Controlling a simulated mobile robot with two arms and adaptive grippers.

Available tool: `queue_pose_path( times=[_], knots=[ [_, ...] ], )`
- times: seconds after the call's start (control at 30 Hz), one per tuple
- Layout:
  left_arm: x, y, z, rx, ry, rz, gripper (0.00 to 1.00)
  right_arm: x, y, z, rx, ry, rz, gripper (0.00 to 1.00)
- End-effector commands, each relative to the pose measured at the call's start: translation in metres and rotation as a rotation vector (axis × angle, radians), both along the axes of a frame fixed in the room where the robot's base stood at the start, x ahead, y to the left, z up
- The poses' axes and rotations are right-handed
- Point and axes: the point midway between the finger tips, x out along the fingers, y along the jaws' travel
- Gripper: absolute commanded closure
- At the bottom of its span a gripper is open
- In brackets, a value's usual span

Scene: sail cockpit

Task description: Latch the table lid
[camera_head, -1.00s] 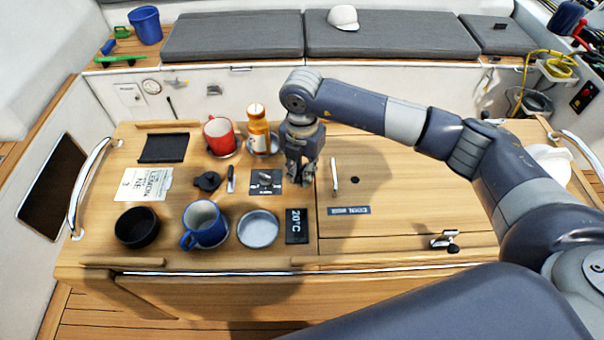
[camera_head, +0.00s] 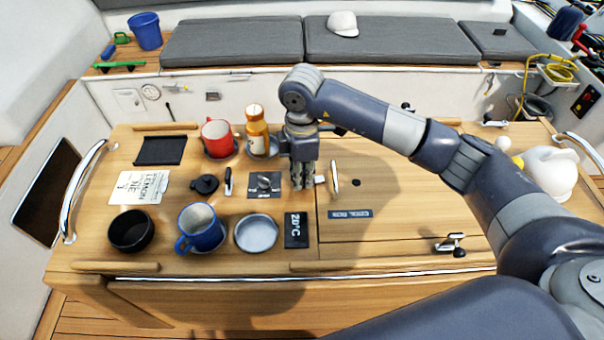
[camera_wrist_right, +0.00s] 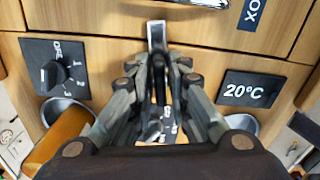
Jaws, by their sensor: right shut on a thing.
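The table lid (camera_head: 400,190) is the wooden panel on the right of the table, lying flat, with a pale bar handle (camera_head: 334,178) and a dark "COOL BOX" label (camera_head: 350,213). My right gripper (camera_head: 303,186) is at the lid's left seam, fingers down. A small silver latch (camera_head: 320,179) shows just right of its fingertips. In the right wrist view the latch (camera_wrist_right: 157,36) sticks out beyond the fingers across the seam, and the fingers are shut on its dark lever; the exact grip is partly hidden. My left gripper is not in view.
Left of my gripper are a knob plate (camera_head: 265,185), a "20°C" display (camera_head: 297,230), an orange bottle (camera_head: 256,130), a red mug (camera_head: 218,138) and a blue mug (camera_head: 201,228). A chrome clamp (camera_head: 450,243) sits at the front right; a white kettle-like object (camera_head: 552,172) stands far right.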

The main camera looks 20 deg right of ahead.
Motion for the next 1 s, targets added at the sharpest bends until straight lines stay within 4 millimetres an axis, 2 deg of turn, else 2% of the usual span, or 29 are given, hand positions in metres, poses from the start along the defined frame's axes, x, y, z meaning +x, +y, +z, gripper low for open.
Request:
queue_pose_path(
  times=[0.37,0.93,0.97,1.0],
  knots=[
    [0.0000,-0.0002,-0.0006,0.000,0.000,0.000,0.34,0.0012,0.0001,0.0019,0.000,-0.004,-0.170,1.00],
    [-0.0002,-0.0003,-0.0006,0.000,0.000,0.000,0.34,0.0017,0.0000,0.0022,0.001,-0.006,-0.201,1.00],
    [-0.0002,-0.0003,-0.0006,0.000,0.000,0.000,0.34,0.0017,0.0001,0.0022,0.001,-0.006,-0.201,0.79],
    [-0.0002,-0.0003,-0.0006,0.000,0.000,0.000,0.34,0.0016,0.0000,0.0022,0.001,-0.005,-0.200,0.70]
  ],
)
